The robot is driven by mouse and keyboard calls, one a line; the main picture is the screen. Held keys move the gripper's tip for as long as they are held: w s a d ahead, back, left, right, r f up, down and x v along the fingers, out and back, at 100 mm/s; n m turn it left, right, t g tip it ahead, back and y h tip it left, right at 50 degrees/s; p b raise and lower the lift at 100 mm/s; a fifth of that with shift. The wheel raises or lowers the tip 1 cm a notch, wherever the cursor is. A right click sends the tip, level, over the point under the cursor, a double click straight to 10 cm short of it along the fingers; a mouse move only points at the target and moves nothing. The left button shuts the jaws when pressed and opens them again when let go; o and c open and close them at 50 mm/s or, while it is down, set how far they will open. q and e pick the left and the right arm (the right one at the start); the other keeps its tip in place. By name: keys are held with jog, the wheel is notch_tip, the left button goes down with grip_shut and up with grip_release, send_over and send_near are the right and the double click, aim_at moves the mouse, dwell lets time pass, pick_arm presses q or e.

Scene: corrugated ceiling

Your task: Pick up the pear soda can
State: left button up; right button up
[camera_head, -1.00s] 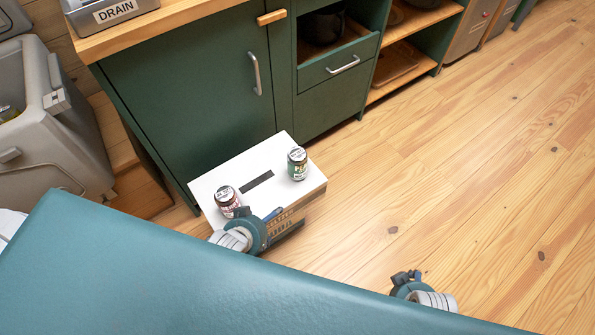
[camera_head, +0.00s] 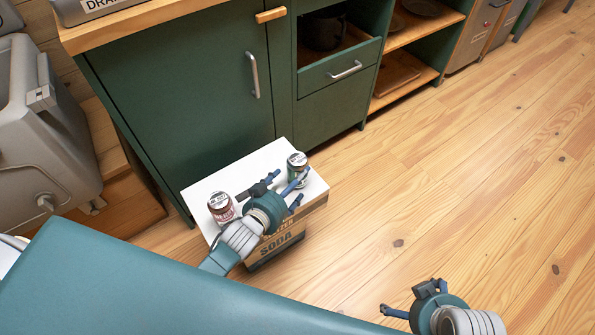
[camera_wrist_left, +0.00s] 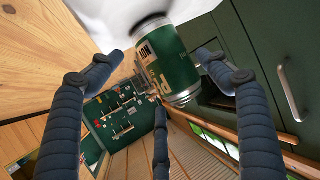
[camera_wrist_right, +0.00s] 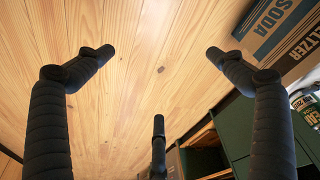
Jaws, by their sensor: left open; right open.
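A green can (camera_head: 297,168) with a pale top stands upright on the white top of a soda box (camera_head: 240,172). It also shows large between the fingers in the left wrist view (camera_wrist_left: 168,62). A dark red can (camera_head: 221,207) stands at the box's left end.
A green cabinet (camera_head: 180,95) with handles stands right behind the box. Open wooden shelves (camera_head: 415,50) stand at the back. The plank floor (camera_head: 470,190) to the right is clear.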

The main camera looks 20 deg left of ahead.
aim_at(298, 188)
pick_arm(q)
jog(key=shift+f+b+x, duration=0.25)
jog(key=shift+b+x, duration=0.15)
jog(key=shift+x, duration=0.75)
jog(key=shift+w+d+f, duration=0.15)
jog(key=shift+w+f, duration=0.05)
jog(key=shift+w, duration=0.25)
jog(key=shift+w+f+b, duration=0.15)
jog(key=shift+w+b, duration=0.15)
jog(key=shift+w, duration=0.1)
jog(key=c, duration=1.2)
pick_arm(e)
jog(key=v, duration=0.2)
jog(key=shift+s+d+r, duration=0.1)
jog(key=shift+s+r, duration=0.05)
jog(key=shift+r, duration=0.15)
